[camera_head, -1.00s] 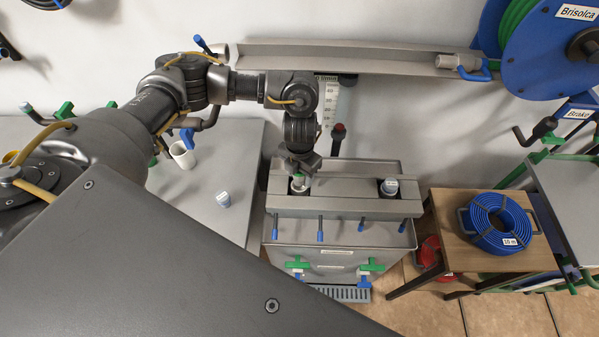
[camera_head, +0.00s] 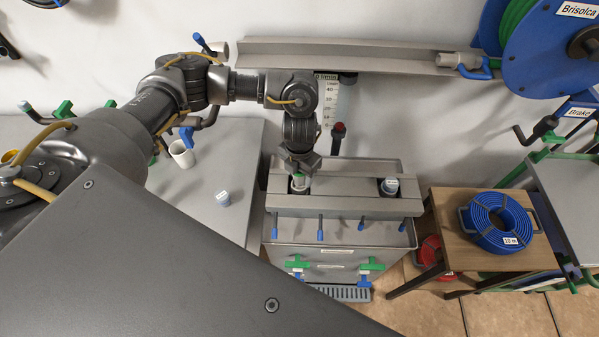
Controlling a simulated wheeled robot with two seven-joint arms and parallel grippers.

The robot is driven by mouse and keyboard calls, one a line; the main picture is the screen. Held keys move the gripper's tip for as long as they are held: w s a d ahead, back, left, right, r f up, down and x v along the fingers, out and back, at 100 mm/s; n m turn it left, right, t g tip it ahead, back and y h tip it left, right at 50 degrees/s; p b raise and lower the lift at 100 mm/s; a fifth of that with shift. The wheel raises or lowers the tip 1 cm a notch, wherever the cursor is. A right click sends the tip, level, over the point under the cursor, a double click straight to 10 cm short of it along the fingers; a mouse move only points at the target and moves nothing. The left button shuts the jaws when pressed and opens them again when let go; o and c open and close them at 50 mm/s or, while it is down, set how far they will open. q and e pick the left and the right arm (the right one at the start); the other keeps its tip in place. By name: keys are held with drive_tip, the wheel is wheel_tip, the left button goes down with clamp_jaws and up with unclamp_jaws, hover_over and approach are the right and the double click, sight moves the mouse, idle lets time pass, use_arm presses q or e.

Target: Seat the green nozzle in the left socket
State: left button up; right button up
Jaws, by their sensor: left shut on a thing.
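The green nozzle (camera_head: 299,180) is at the left socket of the grey manifold (camera_head: 343,205). Its top shows just under the jaws of my left gripper (camera_head: 301,172), which is shut on it. It looks about upright. The gripper comes down on it from above, and the left socket's rim is mostly hidden, so I cannot tell how deep the nozzle sits. The right socket holds a pale-capped nozzle (camera_head: 390,185). My right gripper is not in view.
A small pale-blue capped piece (camera_head: 223,198) and a white cup (camera_head: 182,154) stand on the grey table (camera_head: 215,225) at left. Blue-tipped levers (camera_head: 320,234) line the manifold's front. A blue hose coil (camera_head: 497,220) lies on a wooden stand at right.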

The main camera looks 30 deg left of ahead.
use_arm(q)
drive_tip(key=shift+f, duration=0.15)
drive_tip(key=shift+f+b, duration=0.45)
drive_tip(key=shift+f, duration=0.25)
drive_tip(key=shift+f+b, duration=0.35)
drive_tip(key=shift+b, duration=0.15)
drive_tip(key=shift+f, duration=0.3)
idle(0.7)
drive_tip(key=o, duration=1.4)
drive_tip(key=shift+r, duration=0.1)
